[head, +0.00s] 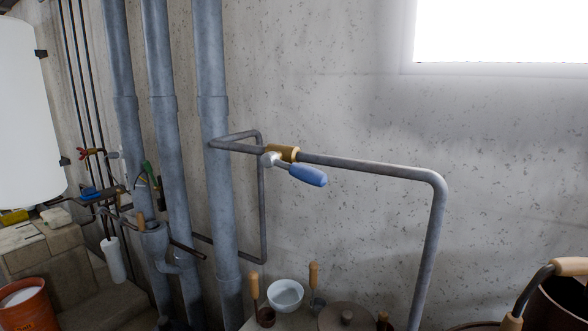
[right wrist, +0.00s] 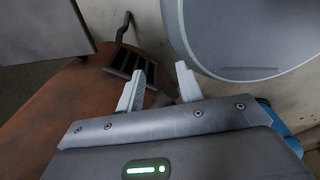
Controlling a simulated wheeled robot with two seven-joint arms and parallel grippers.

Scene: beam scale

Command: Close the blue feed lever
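The blue feed lever (head: 308,175) shows in the middle of the head view. Its blue grip is on a short metal stem from a brass valve body (head: 284,153) on a grey horizontal pipe. The grip points to the right and slightly down, below the pipe and at an angle to it. Neither gripper shows in the head view. In the right wrist view my right gripper (right wrist: 161,90) has its two pale fingers apart with nothing between them. The lever cannot be made out in that view. My left gripper is not in view.
Thick vertical pipes (head: 210,120) stand left of the valve. Below is a surface with a white bowl (head: 286,295), a round lid (head: 346,318) and wooden-handled tools. A pot (head: 562,300) stands at lower right. The wall around the lever is bare.

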